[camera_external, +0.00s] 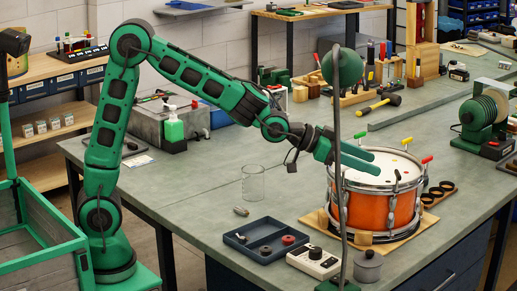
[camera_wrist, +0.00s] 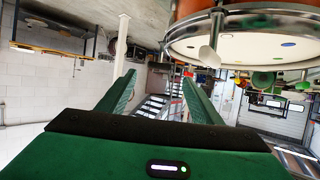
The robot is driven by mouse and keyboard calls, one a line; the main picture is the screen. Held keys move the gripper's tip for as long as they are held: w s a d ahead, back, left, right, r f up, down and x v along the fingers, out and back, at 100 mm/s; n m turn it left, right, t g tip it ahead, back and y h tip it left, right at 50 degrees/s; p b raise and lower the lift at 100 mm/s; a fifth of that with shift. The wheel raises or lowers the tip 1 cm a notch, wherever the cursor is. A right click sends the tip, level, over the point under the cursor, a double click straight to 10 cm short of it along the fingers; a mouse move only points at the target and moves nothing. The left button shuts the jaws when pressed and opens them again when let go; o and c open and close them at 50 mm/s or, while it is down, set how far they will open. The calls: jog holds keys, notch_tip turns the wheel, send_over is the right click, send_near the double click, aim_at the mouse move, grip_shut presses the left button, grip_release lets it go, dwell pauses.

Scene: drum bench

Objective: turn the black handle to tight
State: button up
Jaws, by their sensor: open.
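The orange drum (camera_external: 375,208) with a white head stands on a wooden board on the bench. The black handle (camera_external: 397,174) stands at the near right part of its rim. Red (camera_external: 427,159), yellow (camera_external: 407,141) and green (camera_external: 361,135) handles stand elsewhere around the rim. My gripper (camera_external: 377,163) is open and empty, its fingers reaching over the drum head from the left, with their tips left of the black handle and apart from it. In the wrist view my open fingers (camera_wrist: 158,80) have nothing between them; the drum (camera_wrist: 250,44) is at upper right, and I cannot make out the black handle there.
A dark lamp pole (camera_external: 344,220) with a green head (camera_external: 343,66) rises in front of my gripper. A blue tray (camera_external: 265,240), a white box with a knob (camera_external: 314,262) and a grey lidded pot (camera_external: 368,267) stand near the front edge. A clear beaker (camera_external: 253,183) stands left of the drum.

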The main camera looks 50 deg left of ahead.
aim_at(396, 173)
jog(key=x, duration=1)
jog(key=shift+c, duration=0.3)
jog(key=c, duration=1)
